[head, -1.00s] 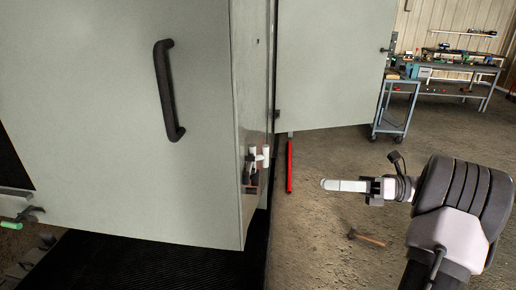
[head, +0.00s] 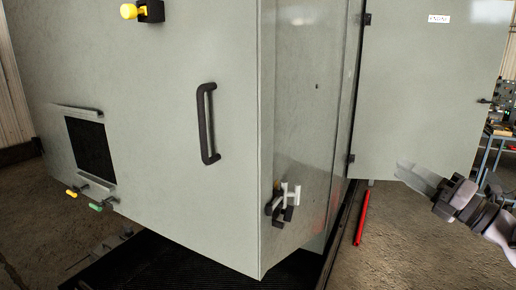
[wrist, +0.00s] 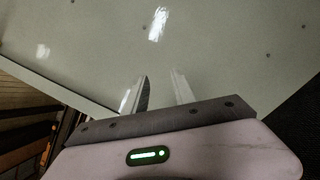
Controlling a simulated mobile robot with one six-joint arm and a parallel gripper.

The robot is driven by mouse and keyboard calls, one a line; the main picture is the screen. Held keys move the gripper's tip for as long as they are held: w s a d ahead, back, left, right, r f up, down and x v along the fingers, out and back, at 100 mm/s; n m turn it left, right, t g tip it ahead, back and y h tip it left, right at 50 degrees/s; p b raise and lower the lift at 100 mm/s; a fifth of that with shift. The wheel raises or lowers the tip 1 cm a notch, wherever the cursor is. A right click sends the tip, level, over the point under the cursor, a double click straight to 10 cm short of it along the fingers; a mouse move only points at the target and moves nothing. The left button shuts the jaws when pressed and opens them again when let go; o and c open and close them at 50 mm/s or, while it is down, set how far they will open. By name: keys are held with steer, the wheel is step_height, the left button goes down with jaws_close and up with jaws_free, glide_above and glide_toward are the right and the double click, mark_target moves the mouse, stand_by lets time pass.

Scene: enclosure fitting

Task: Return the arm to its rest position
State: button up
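My gripper (head: 420,178) is at the right of the head view, pointing left, in front of the open grey door panel. Its fingers look blurred there. In the wrist view my gripper (wrist: 162,88) shows two pale fingers standing apart, with grey panel visible between them and nothing clearly held. A dark rounded shape shows beside the left finger; I cannot tell what it is. The grey enclosure (head: 180,130) fills the left and middle of the head view, with a black handle (head: 207,125) on its front.
The open door (head: 425,90) stands behind my gripper. A latch (head: 284,203) sticks out of the enclosure's side. A red bar (head: 361,218) lies near its base. A yellow knob (head: 130,11) is at the top. Open floor (head: 420,245) is at the lower right.

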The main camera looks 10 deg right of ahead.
steer(key=w+a+r+m+t+h, duration=0.4)
steer(key=r+m+h, duration=0.65)
steer(key=m, duration=0.65)
steer(key=s+a+f+m+g+y, duration=0.1)
steer(key=s+a+f+m+g, duration=1.4)
steer(key=s+a+f, duration=1)
steer(key=s+f+m, duration=0.2)
steer(key=s+m, duration=0.1)
steer(key=s, duration=0.1)
steer(key=shift+s+a+f+g, duration=0.3)
steer(key=shift+s+a+f, duration=0.05)
steer(key=shift+f, duration=0.05)
steer(key=shift+y, duration=0.25)
